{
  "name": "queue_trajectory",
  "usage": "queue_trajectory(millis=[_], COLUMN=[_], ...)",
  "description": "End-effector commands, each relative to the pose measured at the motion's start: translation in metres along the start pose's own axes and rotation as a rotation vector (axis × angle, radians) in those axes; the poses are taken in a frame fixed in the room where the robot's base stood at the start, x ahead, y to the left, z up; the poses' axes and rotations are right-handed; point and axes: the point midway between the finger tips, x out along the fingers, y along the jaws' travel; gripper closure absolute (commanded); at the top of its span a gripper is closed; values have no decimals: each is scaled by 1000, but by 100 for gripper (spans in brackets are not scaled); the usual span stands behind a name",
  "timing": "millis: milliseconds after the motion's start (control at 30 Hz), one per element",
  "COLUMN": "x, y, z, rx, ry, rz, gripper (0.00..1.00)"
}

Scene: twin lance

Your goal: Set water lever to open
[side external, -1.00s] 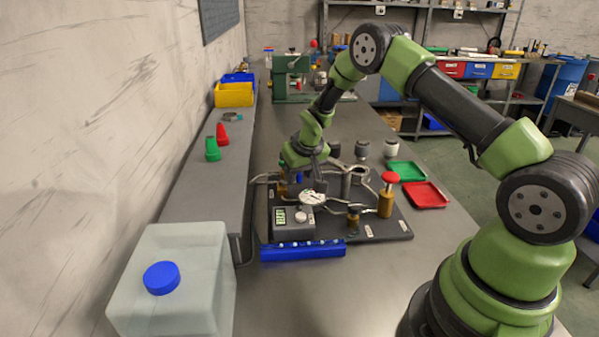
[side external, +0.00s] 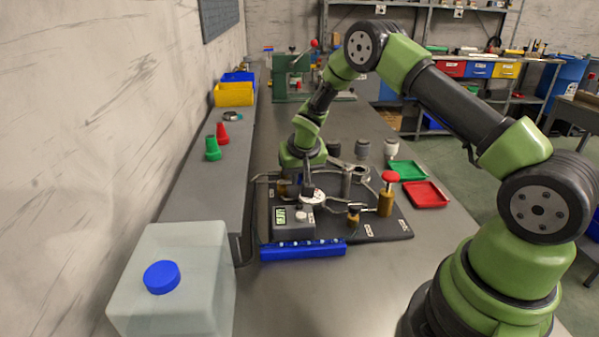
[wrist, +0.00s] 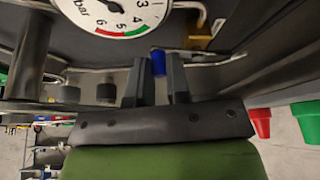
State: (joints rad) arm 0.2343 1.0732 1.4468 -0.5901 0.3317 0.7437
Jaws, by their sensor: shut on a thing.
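My gripper (wrist: 158,78) is shut on a small blue lever (wrist: 158,62), whose end shows between the two dark fingers in the wrist view. How far the lever is turned cannot be told. In the side view my gripper (side external: 307,186) points down behind the round white pressure gauge (side external: 312,197), and the lever is hidden there. The gauge dial (wrist: 113,10) fills the top of the wrist view. Metal pipes run around it on a dark board (side external: 385,228).
A red-topped brass post (side external: 386,200) stands to the right on the board. A grey box with a green display (side external: 281,216) and a blue strip (side external: 303,251) lie in front. Green (side external: 407,171) and red (side external: 425,195) trays lie at the right. A translucent canister (side external: 205,280) stands front left.

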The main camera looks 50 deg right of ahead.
Motion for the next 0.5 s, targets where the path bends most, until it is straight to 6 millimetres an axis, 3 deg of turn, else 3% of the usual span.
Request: queue_trajectory(millis=[500], x=[-4], y=[-7], z=[9], rx=[262], ry=[0], rz=[108], gripper=[100])
